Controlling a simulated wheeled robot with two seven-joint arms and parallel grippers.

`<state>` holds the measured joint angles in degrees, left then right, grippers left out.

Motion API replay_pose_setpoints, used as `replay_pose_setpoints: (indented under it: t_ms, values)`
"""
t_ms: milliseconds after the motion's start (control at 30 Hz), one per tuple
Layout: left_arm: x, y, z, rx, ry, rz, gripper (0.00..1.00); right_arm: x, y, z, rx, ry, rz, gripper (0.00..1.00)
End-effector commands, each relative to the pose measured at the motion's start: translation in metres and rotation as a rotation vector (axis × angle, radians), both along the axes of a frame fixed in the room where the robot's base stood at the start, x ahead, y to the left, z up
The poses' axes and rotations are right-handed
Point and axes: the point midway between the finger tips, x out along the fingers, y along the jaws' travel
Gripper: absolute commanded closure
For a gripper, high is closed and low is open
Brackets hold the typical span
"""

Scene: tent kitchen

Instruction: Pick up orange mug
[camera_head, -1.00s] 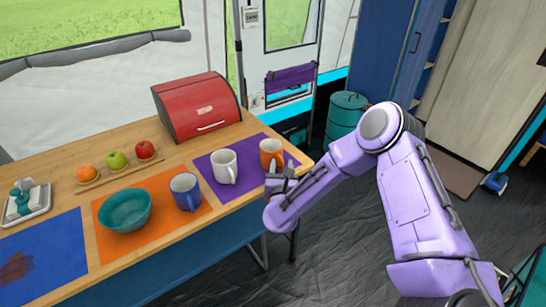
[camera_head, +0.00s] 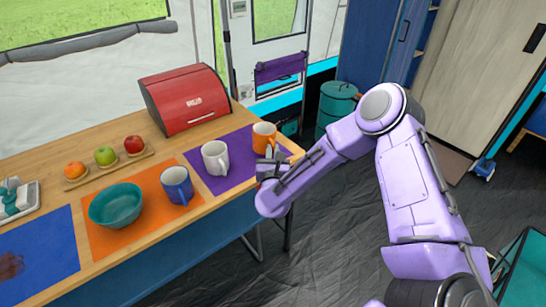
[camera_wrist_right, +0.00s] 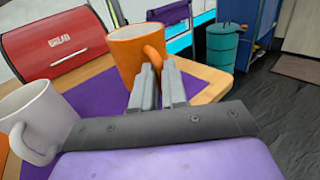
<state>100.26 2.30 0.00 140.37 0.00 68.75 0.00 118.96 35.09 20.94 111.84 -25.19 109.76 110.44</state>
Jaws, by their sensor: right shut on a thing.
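The orange mug (camera_head: 264,136) stands upright at the right end of the table, on the corner of the purple mat (camera_head: 238,176). In the right wrist view the orange mug (camera_wrist_right: 130,52) is straight ahead, with its handle toward me. My right gripper (camera_head: 270,160) is at the mug's near side. In the wrist view the right gripper's fingers (camera_wrist_right: 160,82) are close together and shut on the mug's handle, whose lower part they hide. I cannot tell whether the mug is clear of the table. My left gripper is in no view.
A white mug (camera_head: 215,158) stands left of the orange mug, close to my right gripper. A blue mug (camera_head: 177,185) and teal bowl (camera_head: 116,205) sit on the orange mat. A red bread box (camera_head: 185,98) stands behind. The table's edge is just right of the orange mug.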

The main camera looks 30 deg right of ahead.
Motion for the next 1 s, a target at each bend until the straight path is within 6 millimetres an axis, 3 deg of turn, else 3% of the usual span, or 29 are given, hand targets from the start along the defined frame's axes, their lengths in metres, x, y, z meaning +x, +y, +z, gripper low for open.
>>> replay_pose_setpoints:
  t_ms: [533, 1000]
  values:
    - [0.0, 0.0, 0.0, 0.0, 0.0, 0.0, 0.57, -0.047, 0.022, 0.071, 0.001, -0.003, 0.001, 1.0]
    - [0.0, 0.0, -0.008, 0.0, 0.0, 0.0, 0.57, -0.105, 0.049, 0.098, 0.001, -0.003, 0.002, 1.0]
